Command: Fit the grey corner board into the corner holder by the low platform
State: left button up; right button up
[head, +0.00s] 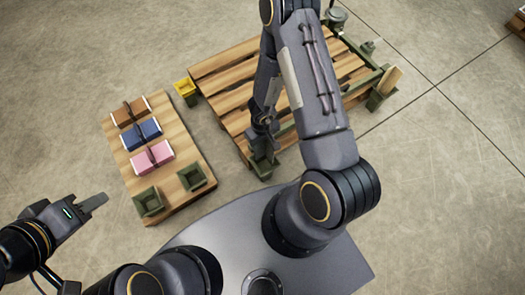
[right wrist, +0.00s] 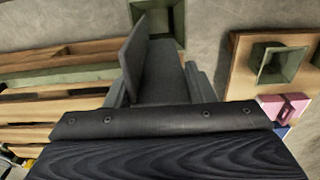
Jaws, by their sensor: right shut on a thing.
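My right gripper (right wrist: 158,95) is shut on the grey corner board (right wrist: 168,70), an L-shaped strip pointing away from the wrist. A green corner holder (right wrist: 172,12) shows past the board's far end in the right wrist view. In the head view the holder (head: 263,166) sits at the near corner of the low slatted platform (head: 215,66), directly below my right gripper (head: 262,138). I cannot tell whether the board's end is inside the holder or just above it. My left gripper (head: 93,204) is at the far left, away from the platform; its fingers are seen edge-on.
A wooden board (head: 188,150) on the left carries orange, blue and pink boxes (head: 152,157) and two green bins (head: 149,202).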

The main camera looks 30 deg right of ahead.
notch_tip(320, 180, down, 5)
jog(key=b, duration=0.4)
jog(key=shift+f, duration=0.2)
jog(key=o, duration=1.2)
jog(key=shift+o, duration=0.2)
